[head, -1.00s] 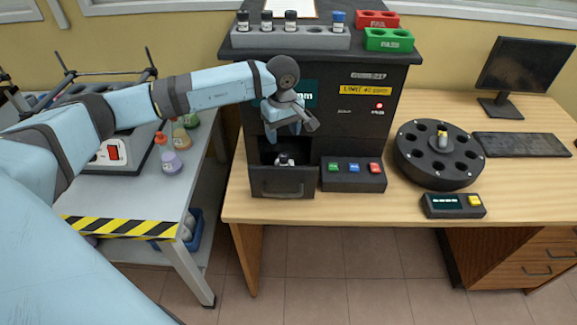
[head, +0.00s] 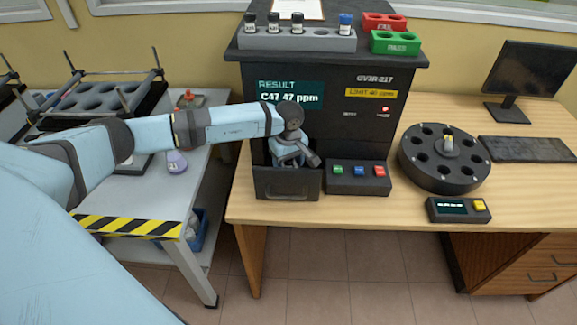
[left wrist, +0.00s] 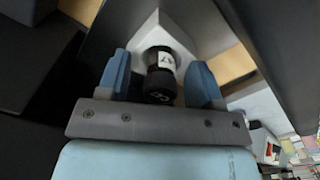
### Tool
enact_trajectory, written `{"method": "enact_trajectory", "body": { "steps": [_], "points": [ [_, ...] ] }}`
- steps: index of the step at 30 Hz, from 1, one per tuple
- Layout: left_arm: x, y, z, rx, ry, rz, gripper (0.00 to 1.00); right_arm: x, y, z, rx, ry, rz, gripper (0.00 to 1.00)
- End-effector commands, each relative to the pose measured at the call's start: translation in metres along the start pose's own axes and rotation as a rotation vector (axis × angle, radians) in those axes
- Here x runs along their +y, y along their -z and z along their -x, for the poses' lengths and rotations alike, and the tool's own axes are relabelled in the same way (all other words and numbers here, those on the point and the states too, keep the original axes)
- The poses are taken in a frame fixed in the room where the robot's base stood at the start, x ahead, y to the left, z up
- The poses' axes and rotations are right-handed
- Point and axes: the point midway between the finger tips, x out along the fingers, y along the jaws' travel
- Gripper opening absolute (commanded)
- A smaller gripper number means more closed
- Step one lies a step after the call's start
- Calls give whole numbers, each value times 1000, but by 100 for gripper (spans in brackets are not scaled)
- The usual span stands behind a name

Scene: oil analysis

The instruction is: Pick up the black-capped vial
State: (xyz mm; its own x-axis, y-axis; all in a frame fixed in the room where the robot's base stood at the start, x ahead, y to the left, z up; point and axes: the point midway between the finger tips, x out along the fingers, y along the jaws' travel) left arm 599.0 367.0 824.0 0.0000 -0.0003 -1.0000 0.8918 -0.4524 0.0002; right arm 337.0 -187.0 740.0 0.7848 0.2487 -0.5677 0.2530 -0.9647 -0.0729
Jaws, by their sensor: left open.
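The black-capped vial (left wrist: 160,75) with a white label shows in the left wrist view, standing in a pale holder (left wrist: 178,34) between my two blue fingers. My left gripper (left wrist: 162,82) is open around it, with a gap on each side. In the head view my left gripper (head: 290,160) is down in the open drawer (head: 287,184) of the black analyser (head: 345,110). The gripper and the drawer front hide the vial there. My right gripper is not in view.
A grey rack (head: 320,41) on the analyser holds several black-capped vials and a blue-capped one (head: 345,23). Red (head: 383,21) and green (head: 394,43) holders stand beside it. A button box (head: 358,177) sits right of the drawer, a round carousel (head: 440,172) farther right.

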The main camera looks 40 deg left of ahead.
Motion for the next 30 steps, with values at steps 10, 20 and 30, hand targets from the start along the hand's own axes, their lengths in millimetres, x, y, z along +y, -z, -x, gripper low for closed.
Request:
{"method": "enact_trajectory", "body": {
  "steps": [10, 20, 30],
  "points": [
    [0, 0, 0, 0, 0, 0, 7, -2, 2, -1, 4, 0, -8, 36],
    [0, 0, 3, 0, 0, 0, 6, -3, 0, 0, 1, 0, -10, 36],
    [1, 0, 44, 1, -3, -1, 6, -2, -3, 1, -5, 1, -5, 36]
  ]
}}
